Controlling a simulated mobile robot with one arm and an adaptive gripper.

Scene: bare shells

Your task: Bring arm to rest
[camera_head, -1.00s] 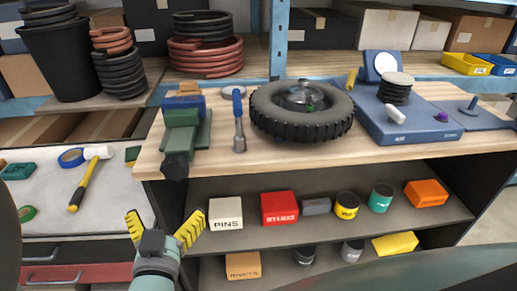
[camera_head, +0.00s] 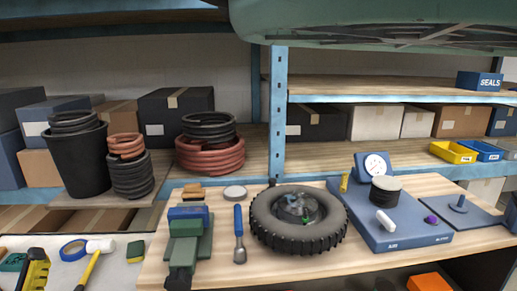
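I see nothing held in the part that shows.
The wooden bench (camera_head: 330,268) bears a wheel (camera_head: 262,222), a green vise (camera_head: 186,245), a blue-handled tool (camera_head: 239,235) and a blue gauge base (camera_head: 385,230). A blue shelf post (camera_head: 278,110) stands behind. A hammer (camera_head: 92,262) and tape (camera_head: 73,250) lie at left.

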